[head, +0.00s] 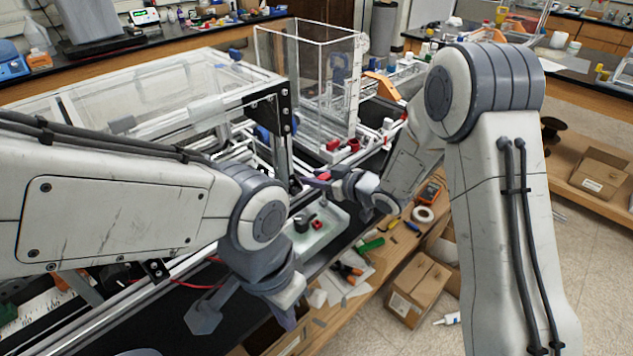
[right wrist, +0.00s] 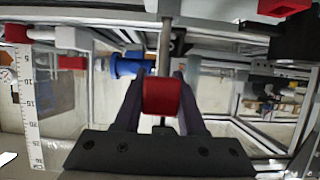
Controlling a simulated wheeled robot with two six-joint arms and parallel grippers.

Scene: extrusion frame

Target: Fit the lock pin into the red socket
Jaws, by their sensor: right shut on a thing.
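My right gripper (head: 318,181) is shut on the red grip of the lock pin (right wrist: 162,97), seen between its two dark fingers in the right wrist view. A grey metal shaft runs from behind the red grip toward the top of that view. In the head view the held pin shows as a small red spot beside the frame. Red blocks stand on the frame, one at the top right of the right wrist view (right wrist: 284,6); I cannot tell which is the red socket. My left gripper (head: 286,314) hangs low at the front; its finger gap is hidden.
A blue fitting (right wrist: 128,65) and a ruler (right wrist: 28,95) lie left of the pin in the right wrist view. A clear box (head: 308,85) stands behind the frame. A tray (head: 318,232) and tools lie below my right gripper. Cardboard boxes (head: 418,285) are at lower right.

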